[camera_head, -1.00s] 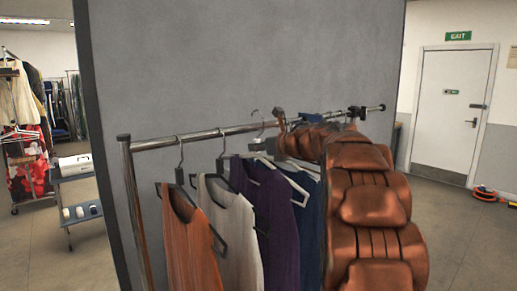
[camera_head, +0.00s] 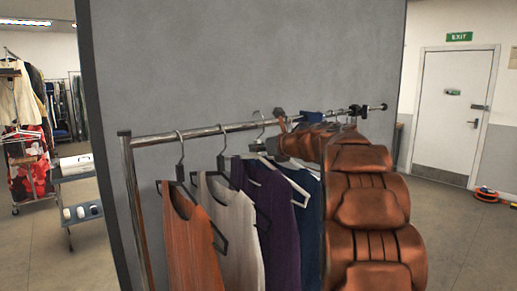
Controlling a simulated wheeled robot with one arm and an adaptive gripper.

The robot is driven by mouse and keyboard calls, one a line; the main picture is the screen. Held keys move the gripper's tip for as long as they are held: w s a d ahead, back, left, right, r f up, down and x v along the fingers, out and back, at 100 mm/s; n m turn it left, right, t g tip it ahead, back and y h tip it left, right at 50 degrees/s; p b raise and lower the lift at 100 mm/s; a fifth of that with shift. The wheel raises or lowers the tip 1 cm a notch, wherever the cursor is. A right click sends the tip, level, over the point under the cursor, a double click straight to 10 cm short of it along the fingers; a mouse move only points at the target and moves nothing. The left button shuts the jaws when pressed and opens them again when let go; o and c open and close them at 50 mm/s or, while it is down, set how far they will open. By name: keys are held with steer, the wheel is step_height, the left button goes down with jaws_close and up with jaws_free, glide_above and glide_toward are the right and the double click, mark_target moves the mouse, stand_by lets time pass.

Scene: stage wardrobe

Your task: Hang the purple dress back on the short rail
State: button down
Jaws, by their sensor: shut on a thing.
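The purple dress (camera_head: 283,225) hangs upright on a pale hanger (camera_head: 295,184), between a light grey top and a navy garment. Its hook (camera_head: 258,116) rises above the short rail (camera_head: 208,132) and appears to be at the rail; whether it bears the weight cannot be told. My gripper (camera_head: 270,144) is at the neck of this hanger, just below the rail, and shut on it. The fingertips are small and partly hidden. My copper-coloured arm comes in from the right and hides part of the navy garment and of the rail.
An orange top (camera_head: 190,240) and the light grey top (camera_head: 232,225) hang to the left on dark hangers. A navy garment (camera_head: 311,225) is close on the right. A grey partition (camera_head: 240,60) stands behind the rail.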

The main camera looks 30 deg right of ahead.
steer(key=shift+f+b, duration=1.1)
steer(key=shift+b, duration=0.1)
steer(key=c, duration=1)
jaws_free()
steer(key=shift+c, duration=0.2)
steer(key=v, duration=1.2)
steer(key=shift+s, duration=0.1)
